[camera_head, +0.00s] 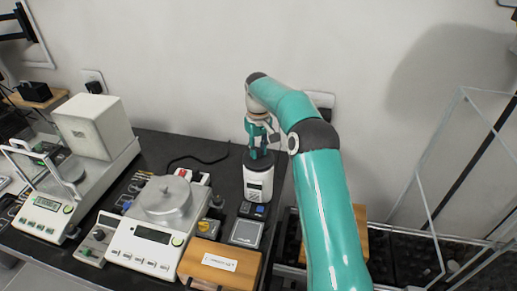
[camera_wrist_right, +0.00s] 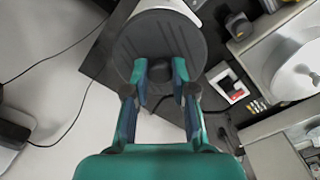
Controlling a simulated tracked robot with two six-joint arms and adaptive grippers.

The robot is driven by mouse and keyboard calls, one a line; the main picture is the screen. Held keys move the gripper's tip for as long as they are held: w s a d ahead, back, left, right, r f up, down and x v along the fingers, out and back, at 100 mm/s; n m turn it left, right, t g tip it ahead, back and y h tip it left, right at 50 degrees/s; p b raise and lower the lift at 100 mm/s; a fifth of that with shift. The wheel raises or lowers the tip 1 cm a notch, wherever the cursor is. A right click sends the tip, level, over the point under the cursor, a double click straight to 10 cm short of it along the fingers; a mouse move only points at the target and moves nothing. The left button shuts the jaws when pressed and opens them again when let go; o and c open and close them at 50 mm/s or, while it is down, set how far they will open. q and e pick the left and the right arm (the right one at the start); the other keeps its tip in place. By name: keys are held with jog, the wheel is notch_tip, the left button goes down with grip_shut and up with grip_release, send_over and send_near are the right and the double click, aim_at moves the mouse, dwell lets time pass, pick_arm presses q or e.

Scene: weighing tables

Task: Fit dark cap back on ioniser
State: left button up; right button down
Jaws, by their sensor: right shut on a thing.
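The ioniser (camera_head: 258,184) is a white cylinder with a small display, upright near the back right of the dark table. Its dark cap (camera_head: 262,163) is at the top of the body; I cannot tell whether a thin gap is left. My right gripper (camera_head: 258,153) points down from above and is shut on the cap's knob. In the right wrist view the cap (camera_wrist_right: 135,50) is a ribbed dark disc, with the fingers (camera_wrist_right: 161,72) on both sides of its round knob. Part of the white body shows past the cap's upper edge. My left gripper is not in view.
A balance with a round metal pan (camera_head: 165,198) stands to the left, a larger balance with a white block (camera_head: 95,126) farther left. A wooden box (camera_head: 220,264) and a small scale (camera_head: 246,233) are in front.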

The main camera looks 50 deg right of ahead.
jog(key=shift+f, duration=0.2)
jog(key=shift+f, duration=0.3)
jog(key=c, duration=0.9)
grip_release()
